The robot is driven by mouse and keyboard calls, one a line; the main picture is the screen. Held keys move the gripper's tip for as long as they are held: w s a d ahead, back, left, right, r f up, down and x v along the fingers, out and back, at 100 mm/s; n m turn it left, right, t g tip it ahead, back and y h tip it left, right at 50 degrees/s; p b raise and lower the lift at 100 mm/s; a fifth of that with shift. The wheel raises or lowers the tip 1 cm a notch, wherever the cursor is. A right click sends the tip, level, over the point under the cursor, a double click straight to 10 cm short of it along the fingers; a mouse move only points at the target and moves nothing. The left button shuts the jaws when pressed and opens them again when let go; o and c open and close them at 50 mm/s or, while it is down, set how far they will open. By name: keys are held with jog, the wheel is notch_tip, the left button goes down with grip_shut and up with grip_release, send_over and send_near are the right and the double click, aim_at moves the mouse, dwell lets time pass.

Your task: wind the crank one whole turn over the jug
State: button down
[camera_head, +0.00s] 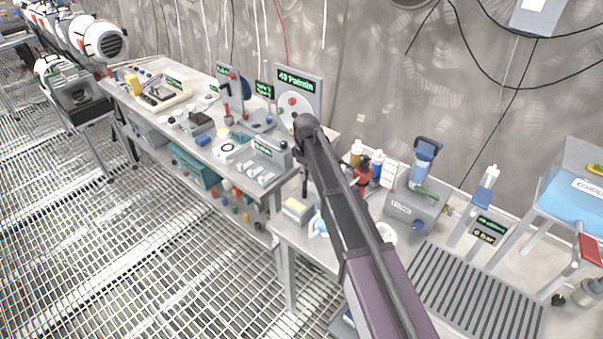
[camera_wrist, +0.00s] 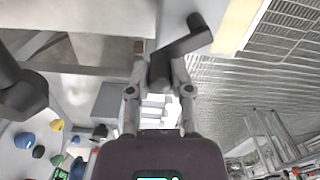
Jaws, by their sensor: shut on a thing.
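A dark, angled crank (camera_wrist: 185,45) shows at the top centre of the wrist view. My gripper (camera_wrist: 160,70) has one finger on each side of its lower dark end and is shut on it. In the head view my gripper is hidden behind my arm, and I cannot pick out the crank there. A white rounded vessel (camera_head: 386,234) shows beside my arm on the near bench and may be the jug. My arm covers part of it, so I cannot tell for sure.
The near bench carries a grey machine (camera_head: 412,208), a red and black tool (camera_head: 363,172), bottles (camera_head: 376,166) and a ribbed grey tray (camera_head: 480,290). A longer bench (camera_head: 190,150) to the left is crowded with instruments. The grated floor (camera_head: 150,260) is clear.

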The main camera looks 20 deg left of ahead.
jog(key=shift+s+d+m, duration=0.25)
jog(key=shift+d+m, duration=0.55)
jog(key=shift+m, duration=1.5)
jog(key=shift+s+d+m, duration=0.3)
jog(key=shift+d+m, duration=0.45)
jog(key=shift+m, duration=1.55)
jog(key=shift+s+d+m, duration=0.25)
jog(key=shift+d+m, duration=0.55)
jog(key=shift+m, duration=1.5)
jog(key=c, duration=0.5)
grip_release()
jog(key=shift+c, duration=0.2)
